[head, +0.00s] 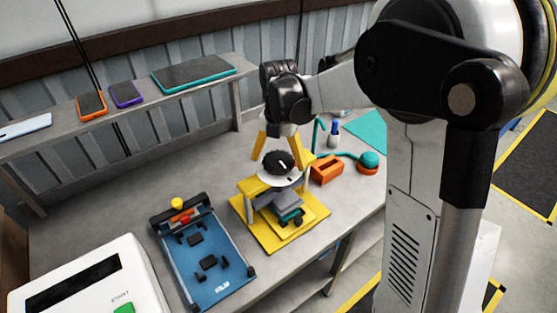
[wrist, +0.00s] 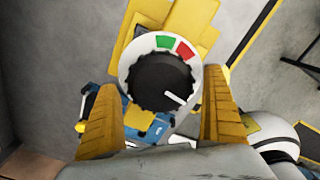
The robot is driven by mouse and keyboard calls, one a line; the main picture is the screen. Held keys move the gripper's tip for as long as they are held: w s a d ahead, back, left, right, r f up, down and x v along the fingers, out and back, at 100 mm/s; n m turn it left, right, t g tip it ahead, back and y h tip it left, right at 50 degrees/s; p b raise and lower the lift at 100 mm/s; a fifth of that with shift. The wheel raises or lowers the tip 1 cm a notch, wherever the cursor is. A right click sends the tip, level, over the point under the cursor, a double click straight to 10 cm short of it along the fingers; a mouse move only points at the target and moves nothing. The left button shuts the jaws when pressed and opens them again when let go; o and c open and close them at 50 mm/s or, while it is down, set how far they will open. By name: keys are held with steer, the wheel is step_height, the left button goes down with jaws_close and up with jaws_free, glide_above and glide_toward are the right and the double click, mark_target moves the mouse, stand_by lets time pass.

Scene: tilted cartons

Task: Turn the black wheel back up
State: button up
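The black wheel (head: 278,161) sits on a white dial disc (head: 270,177) on top of a yellow press-like stand (head: 254,222). In the wrist view the black wheel (wrist: 160,82) has a white pointer line toward its lower right. The disc (wrist: 132,58) around it carries a green mark and a red mark at its upper edge; the pointer is at neither. My gripper (head: 268,148) is above the wheel, its yellow fingers spread. In the wrist view my gripper (wrist: 165,112) has one finger on each side of the wheel, with gaps between.
A blue tray fixture (head: 208,262) stands left of the stand. An orange block (head: 327,169) and a teal-topped button (head: 369,161) are to the right. A white box with a green button (head: 80,280) is front left. A shelf (head: 60,131) holding tablets runs along the wall.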

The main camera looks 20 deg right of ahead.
mark_target(279, 159)
step_height(279, 159, up, 12)
stand_by(0.6)
steer(key=shift+s, duration=0.1)
